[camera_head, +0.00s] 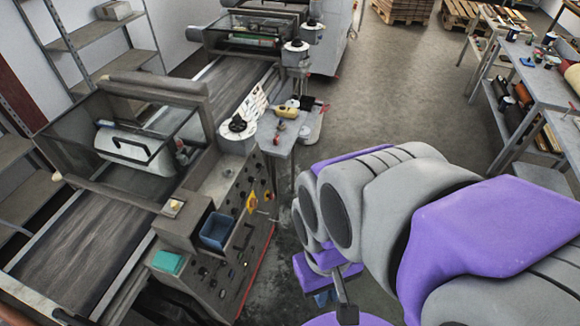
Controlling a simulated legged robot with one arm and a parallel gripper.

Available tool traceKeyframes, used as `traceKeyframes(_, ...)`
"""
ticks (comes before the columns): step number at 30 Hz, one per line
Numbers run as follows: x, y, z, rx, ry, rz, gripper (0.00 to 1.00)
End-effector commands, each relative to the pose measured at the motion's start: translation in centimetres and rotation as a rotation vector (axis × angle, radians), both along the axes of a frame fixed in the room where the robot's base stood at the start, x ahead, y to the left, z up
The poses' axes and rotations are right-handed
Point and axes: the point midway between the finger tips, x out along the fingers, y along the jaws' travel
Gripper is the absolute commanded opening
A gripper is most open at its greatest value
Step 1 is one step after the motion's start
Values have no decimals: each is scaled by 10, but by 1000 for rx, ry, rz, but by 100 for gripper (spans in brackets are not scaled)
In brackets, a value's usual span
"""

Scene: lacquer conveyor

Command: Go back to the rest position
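My arm, grey and purple, fills the lower right of the head view and is bent over the floor beside the conveyor machine (246,215). At its lower end, small purple parts and a dark rod show near my gripper (328,272). The arm's own links cover much of this area, so I cannot make out the two fingertips or whether they are apart. I see no object clearly held there.
A cluttered workbench (545,85) stands at right. Open floor (400,90) lies between; pallets (403,10) are at the back.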

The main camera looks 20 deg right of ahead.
Motion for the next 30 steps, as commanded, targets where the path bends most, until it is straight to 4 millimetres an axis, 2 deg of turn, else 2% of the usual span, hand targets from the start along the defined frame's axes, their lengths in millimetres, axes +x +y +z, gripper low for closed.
traceKeyframes(5,0,0,-31,-1,0,-1,13)
traceKeyframes(12,0,0,-93,-1,-1,-1,13)
traceKeyframes(16,0,0,-120,-1,-1,-1,13)
traceKeyframes(20,0,0,-130,-1,-1,-1,13)
traceKeyframes(30,0,0,-127,-1,-1,-1,13)
